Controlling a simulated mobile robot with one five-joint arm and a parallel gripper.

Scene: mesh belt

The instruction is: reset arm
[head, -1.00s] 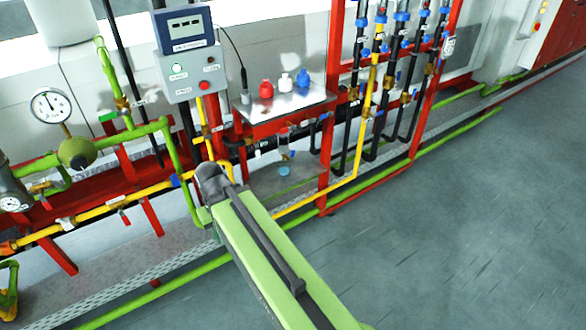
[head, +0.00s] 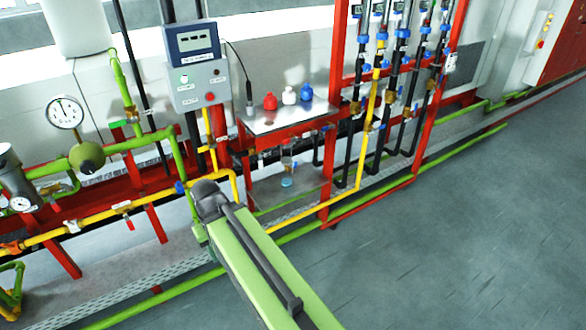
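My arm shows as a long light-green link (head: 255,262) with a dark grey rail along its top. It rises from the bottom edge toward the middle of the head view. It ends at a dark grey rounded joint (head: 207,198) in front of the pipework. My gripper and its fingers are not visible. Whatever lies beyond the joint is hidden.
A red-framed metal shelf (head: 287,122) holds red (head: 270,101), white (head: 289,95) and blue (head: 306,91) bottles. A grey control box (head: 193,64) stands left of it. Yellow and green pipes run behind my arm. A gauge (head: 65,112) is at left. The grey floor (head: 450,245) at right is clear.

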